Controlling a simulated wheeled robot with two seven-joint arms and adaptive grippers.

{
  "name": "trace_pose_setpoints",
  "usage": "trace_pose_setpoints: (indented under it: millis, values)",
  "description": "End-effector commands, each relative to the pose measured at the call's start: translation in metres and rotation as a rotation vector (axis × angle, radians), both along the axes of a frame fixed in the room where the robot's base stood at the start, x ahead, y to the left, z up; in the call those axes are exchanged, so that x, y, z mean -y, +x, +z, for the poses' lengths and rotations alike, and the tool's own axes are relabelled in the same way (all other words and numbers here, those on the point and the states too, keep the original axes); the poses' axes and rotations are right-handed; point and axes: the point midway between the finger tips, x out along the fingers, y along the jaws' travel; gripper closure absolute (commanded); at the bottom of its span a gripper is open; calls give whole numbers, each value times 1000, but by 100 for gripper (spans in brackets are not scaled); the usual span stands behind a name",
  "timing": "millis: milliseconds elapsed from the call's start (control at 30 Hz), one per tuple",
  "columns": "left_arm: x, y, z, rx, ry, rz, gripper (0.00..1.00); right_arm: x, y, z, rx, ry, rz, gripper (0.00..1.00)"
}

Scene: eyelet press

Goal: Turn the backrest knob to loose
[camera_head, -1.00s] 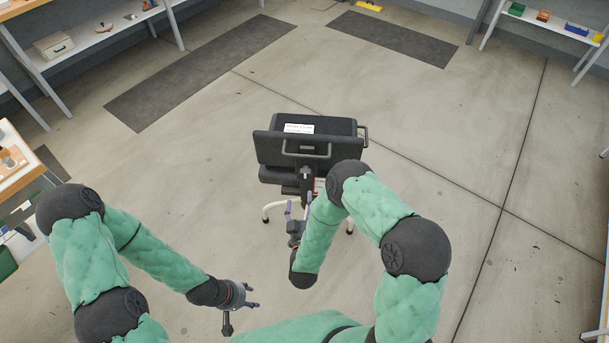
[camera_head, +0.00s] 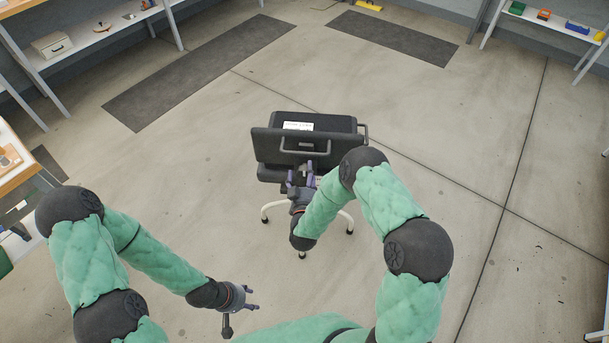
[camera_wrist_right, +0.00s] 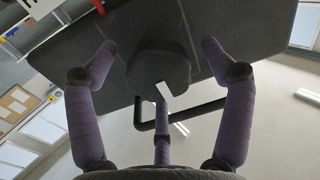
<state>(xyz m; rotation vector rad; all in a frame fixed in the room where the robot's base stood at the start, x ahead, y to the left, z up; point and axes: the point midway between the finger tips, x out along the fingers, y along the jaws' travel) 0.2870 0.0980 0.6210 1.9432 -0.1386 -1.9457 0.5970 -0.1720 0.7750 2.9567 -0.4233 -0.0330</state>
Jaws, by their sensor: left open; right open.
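A dark chair with a black backrest (camera_head: 268,146) stands in the middle of the floor, its back toward me. A grey handle bar (camera_head: 300,150) crosses the backrest, and a white label (camera_head: 298,126) lies on a dark thing on the seat. My right gripper (camera_head: 301,176) is at the lower back of the backrest. In the right wrist view, its open purple fingers (camera_wrist_right: 160,65) stand on either side of the dark, rounded knob (camera_wrist_right: 158,70), apart from it. The knob bears a white pointer mark (camera_wrist_right: 164,90). My left gripper (camera_head: 253,298) is open and empty, low over the floor.
White chair legs (camera_head: 342,216) stand on the floor under the seat. A workbench (camera_head: 22,172) is at the left edge, with shelves (camera_head: 95,38) at the back left and upper right. Dark mats (camera_head: 200,70) lie on the floor behind. The floor around the chair is clear.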

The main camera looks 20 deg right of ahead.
Motion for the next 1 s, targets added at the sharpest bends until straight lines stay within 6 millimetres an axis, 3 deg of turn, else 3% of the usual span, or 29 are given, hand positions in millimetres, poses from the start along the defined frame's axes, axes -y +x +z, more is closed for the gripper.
trace_pose_setpoints:
  millis: [233,400,433,1000]
  values:
    - [0,0,0,0,0,0,52,0,0,0,0,0,0,21]
    - [0,0,0,0,0,0,52,0,0,0,0,0,0,69]
    - [0,0,0,0,0,0,52,0,0,0,1,0,0,74]
    - [0,0,0,0,0,0,52,0,2,4,-12,-54,1,75]
